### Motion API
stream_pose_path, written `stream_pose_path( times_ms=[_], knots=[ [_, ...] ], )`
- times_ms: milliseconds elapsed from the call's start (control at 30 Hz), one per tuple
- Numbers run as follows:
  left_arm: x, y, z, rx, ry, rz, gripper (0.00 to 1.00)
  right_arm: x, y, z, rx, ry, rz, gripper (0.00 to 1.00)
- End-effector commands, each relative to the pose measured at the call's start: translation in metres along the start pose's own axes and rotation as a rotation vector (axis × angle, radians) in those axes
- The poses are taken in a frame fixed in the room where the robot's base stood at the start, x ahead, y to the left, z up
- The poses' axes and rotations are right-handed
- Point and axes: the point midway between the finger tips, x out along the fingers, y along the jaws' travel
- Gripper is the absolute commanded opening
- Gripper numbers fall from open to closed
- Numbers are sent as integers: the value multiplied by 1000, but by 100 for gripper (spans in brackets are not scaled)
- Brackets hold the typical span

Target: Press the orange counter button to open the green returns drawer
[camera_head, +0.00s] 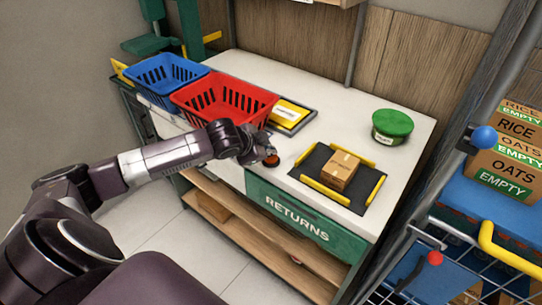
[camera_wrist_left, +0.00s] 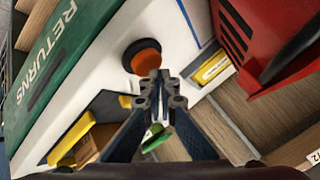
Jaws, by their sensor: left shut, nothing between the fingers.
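The orange counter button (camera_head: 271,161) sits in a dark round base on the white counter, near its front edge. It shows larger in the left wrist view (camera_wrist_left: 145,56). My left gripper (camera_head: 267,150) is shut and empty, right beside the button. In the left wrist view its closed fingertips (camera_wrist_left: 158,74) overlap the button's lower edge; I cannot tell whether they touch it. The green returns drawer (camera_head: 302,222), lettered RETURNS, has its front flush with the counter below the button, so it looks closed. Its green front also shows in the left wrist view (camera_wrist_left: 62,52). My right gripper is not in view.
A red basket (camera_head: 222,100) and a blue basket (camera_head: 165,77) stand on the counter's left. A small carton (camera_head: 341,170) sits on a black mat with yellow bars. A green-lidded tub (camera_head: 392,126) stands behind. A blue-shelved cart (camera_head: 470,192) with boxes is at right.

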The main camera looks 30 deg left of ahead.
Motion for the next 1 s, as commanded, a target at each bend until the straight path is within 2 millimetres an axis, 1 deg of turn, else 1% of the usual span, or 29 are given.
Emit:
stream_pose_path(
  times_ms=[1000],
  knots=[
    [8, 6, 6, 0, -1, 1, 0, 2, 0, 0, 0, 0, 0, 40]
  ],
)
